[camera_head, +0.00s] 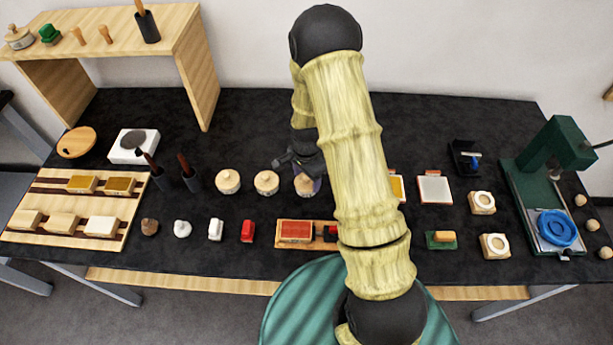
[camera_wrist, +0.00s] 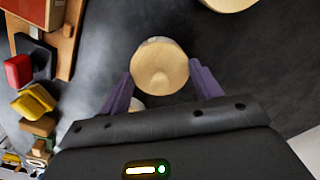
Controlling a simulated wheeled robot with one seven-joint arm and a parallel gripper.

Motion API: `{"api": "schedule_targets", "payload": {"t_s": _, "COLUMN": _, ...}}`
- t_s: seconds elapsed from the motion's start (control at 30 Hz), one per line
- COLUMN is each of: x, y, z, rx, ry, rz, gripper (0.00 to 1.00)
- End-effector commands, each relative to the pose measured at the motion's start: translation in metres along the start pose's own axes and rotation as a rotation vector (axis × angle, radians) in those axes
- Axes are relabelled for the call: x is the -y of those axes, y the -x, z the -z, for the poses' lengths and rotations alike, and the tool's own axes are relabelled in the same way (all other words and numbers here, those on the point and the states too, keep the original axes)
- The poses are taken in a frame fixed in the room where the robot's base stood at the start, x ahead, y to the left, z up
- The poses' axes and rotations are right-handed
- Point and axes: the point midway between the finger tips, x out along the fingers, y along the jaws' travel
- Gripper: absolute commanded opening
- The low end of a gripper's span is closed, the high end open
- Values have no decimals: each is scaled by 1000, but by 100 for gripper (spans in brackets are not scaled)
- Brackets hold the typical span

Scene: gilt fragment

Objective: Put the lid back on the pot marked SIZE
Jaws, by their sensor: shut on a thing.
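My gripper (camera_head: 306,178) is low over the middle of the table, at the right end of a row of three round pots with wooden tops. In the wrist view its purple fingers (camera_wrist: 160,70) stand on either side of a round pale wooden lid (camera_wrist: 162,62) and are shut on it. A whitish edge shows just beyond the lid, but I cannot tell whether it rests on a pot. The lid also shows in the head view (camera_head: 304,187). The left pot (camera_head: 228,182) and middle pot (camera_head: 266,183) both look covered. No SIZE marking is readable.
Dark tool holders (camera_head: 192,181) stand left of the pots. A wooden tray with a red block (camera_head: 296,231) lies in front. A wooden shelf (camera_head: 185,25) stands back left, with another lidded pot (camera_head: 19,38) on it. A green press (camera_head: 535,185) stands at right.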

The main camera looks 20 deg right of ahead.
Motion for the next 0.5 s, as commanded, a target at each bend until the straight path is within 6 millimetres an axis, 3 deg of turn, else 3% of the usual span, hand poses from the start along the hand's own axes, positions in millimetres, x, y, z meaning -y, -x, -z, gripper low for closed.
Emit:
{"api": "schedule_targets", "payload": {"t_s": 0.2, "x": 0, "y": 0, "z": 0, "rx": 0, "ry": 0, "rz": 0, "gripper": 42}}
{"api": "schedule_targets", "payload": {"t_s": 0.23, "x": 0, "y": 0, "z": 0, "rx": 0, "ry": 0, "rz": 0, "gripper": 69}}
{"api": "schedule_targets", "payload": {"t_s": 0.33, "x": 0, "y": 0, "z": 0, "rx": 0, "ry": 0, "rz": 0, "gripper": 89}}
{"api": "schedule_targets", "payload": {"t_s": 0.5, "x": 0, "y": 0, "z": 0, "rx": 0, "ry": 0, "rz": 0, "gripper": 89}}
